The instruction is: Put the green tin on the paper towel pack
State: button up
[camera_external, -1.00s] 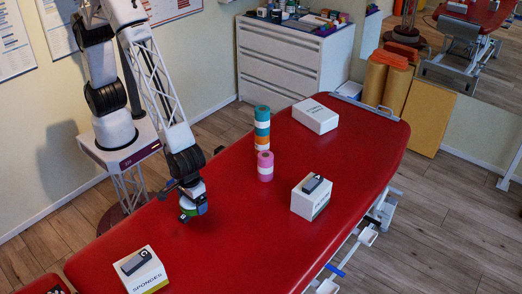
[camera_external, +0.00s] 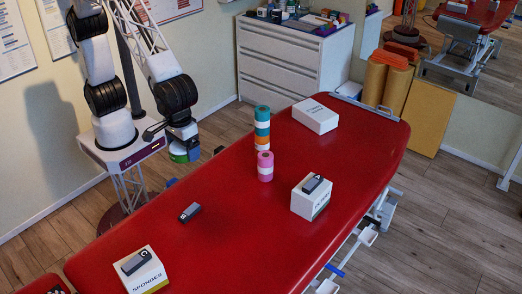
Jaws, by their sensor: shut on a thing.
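My gripper (camera_external: 184,146) is shut on the green tin (camera_external: 178,153) and holds it in the air beyond the left edge of the red treatment table. The gripper partly hides the tin. Two white boxes could be the paper towel pack: one lies flat (camera_external: 316,117) at the table's far end, its print too small to read. The other (camera_external: 309,202) stands near the right edge, with a green strip low on its side and a dark small device (camera_external: 313,184) on top. I cannot tell for sure which is the pack.
A stack of coloured tape rolls (camera_external: 263,140) stands mid-table, with a pink roll (camera_external: 265,167) beside it. A white sponges box (camera_external: 146,275) with a dark device on top is at the near left. Another dark device (camera_external: 189,212) lies on the red table (camera_external: 235,240).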

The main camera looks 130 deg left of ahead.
jog(key=r, duration=0.1)
jog(key=a+r, duration=0.1)
jog(key=shift+w+r, duration=0.1)
jog(key=shift+r, duration=0.2)
jog(key=w+a+n, duration=0.2)
jog(key=a+n, duration=0.5)
jog(key=a, duration=2.6)
jog(key=s+a+n, duration=0.2)
jog(key=s+a, duration=0.3)
jog(key=a, duration=0.5)
jog(key=s+a+n, duration=0.2)
jog(key=s+a, duration=0.2)
jog(key=a, duration=0.6)
jog(key=s+a+n, duration=0.2)
jog(key=s+a, duration=0.3)
jog(key=a, duration=0.5)
notch_tip(320, 180, down, 18)
jog(key=shift+s+a, duration=0.15)
jog(key=shift+a, duration=0.05)
jog(key=shift+a, duration=0.1)
send_over(315, 109)
jog(key=shift+f, duration=0.8)
